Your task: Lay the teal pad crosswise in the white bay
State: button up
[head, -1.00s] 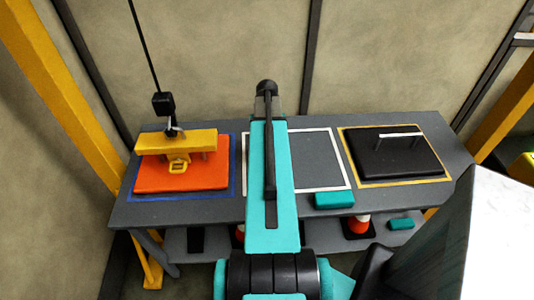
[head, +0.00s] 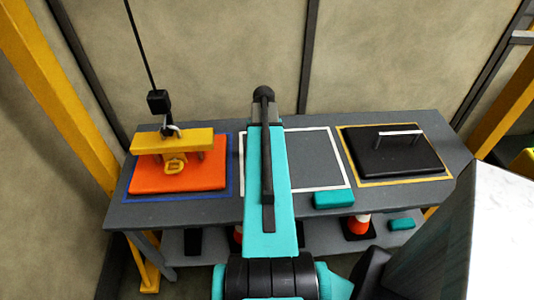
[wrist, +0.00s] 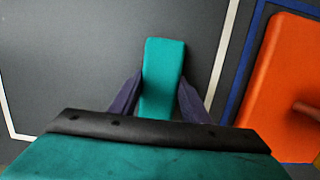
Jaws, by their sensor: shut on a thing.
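A teal pad (wrist: 164,72) is held between the two fingers of my gripper (wrist: 158,98) in the wrist view. Its long side runs roughly along the white side line next to it. The pad is over the grey floor of the white bay (wrist: 85,50); I cannot tell whether it touches. In the head view the white bay (head: 318,165) is partly covered by my arm, which hides my gripper and the held pad. Another teal pad (head: 334,199) lies on the table at the bay's front right corner.
Left of the bay, an orange panel (head: 150,182) sits inside a blue outline, with a yellow bar (head: 172,141) and hanging hook above. Right of it, a black plate (head: 390,157) with a handle sits in a yellow outline. The lower shelf holds a teal block (head: 401,224) and cones (head: 359,227).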

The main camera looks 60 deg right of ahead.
jog(key=shift+d+f, duration=0.1)
jog(key=shift+f, duration=0.05)
jog(key=o, duration=1.1)
jog(key=shift+w+d+r+p, duration=0.15)
jog(key=shift+d+r+p, duration=0.1)
jog(key=shift+r+p, duration=1.45)
jog(key=shift+w+d+r+p, duration=0.25)
jog(key=shift+r+p, duration=0.75)
jog(key=shift+r, duration=1.35)
jog(key=shift+w+d+r+p, duration=0.1)
jog(key=shift+d+r+p, duration=0.2)
jog(key=shift+r+p, duration=1.4)
jog(key=shift+r+b, duration=0.35)
jog(key=shift+s, duration=0.1)
